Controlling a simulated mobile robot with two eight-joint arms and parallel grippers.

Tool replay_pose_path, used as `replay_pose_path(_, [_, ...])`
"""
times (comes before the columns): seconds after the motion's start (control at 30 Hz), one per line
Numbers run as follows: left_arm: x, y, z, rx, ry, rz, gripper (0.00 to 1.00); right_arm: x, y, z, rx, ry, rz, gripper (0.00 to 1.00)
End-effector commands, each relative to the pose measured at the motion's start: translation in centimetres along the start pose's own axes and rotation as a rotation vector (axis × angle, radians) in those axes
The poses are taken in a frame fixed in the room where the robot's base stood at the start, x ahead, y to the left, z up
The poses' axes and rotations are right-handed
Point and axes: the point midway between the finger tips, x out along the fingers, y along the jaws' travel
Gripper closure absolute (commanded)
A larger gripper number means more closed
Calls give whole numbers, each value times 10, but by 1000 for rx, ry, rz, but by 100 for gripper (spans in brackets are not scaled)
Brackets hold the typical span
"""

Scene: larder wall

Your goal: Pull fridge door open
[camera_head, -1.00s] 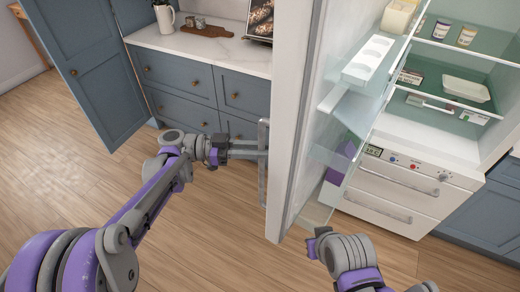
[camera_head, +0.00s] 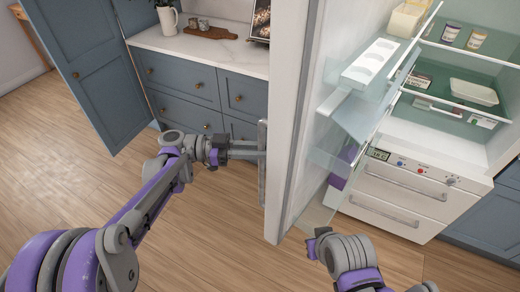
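The tall white fridge door (camera_head: 293,130) stands wide open in the middle, seen nearly edge-on, with its shelved inner side facing right. Its grey vertical bar handle (camera_head: 262,185) is on the outer face, to the left. My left gripper (camera_head: 257,150) reaches it from the left and appears shut on the bar; the far finger contact is partly hidden. The fridge inside (camera_head: 455,95) shows to the right. My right gripper (camera_head: 316,243) is low, in front of the door's lower end and touching nothing visible; its finger gap cannot be made out.
Door bins (camera_head: 365,65) jut right from the door. White freezer drawers (camera_head: 405,190) sit below the fridge shelves. Blue drawers (camera_head: 185,85) and an open blue cabinet door (camera_head: 90,70) stand behind to the left. The wooden floor (camera_head: 205,235) around is clear.

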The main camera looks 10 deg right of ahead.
Motion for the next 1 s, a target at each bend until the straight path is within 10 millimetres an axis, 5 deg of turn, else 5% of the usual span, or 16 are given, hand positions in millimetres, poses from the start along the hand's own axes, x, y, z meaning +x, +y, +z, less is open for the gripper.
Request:
replay_pose_path(0.17, [0,0,2,-1,-5,-2,100,0,0,0,0,0,0,100])
replay_pose_path(0.2, [0,0,2,-1,-5,-2,74,0,0,0,0,0,0,100])
replay_pose_path(0.37, [0,0,1,0,-4,-1,48,0,0,0,0,0,0,100])
replay_pose_path(0.73, [-6,0,1,-1,-2,0,48,1,0,1,0,-1,0,100])
replay_pose_path(1.0, [-56,0,2,-1,-3,-4,48,6,0,8,0,-7,0,100])
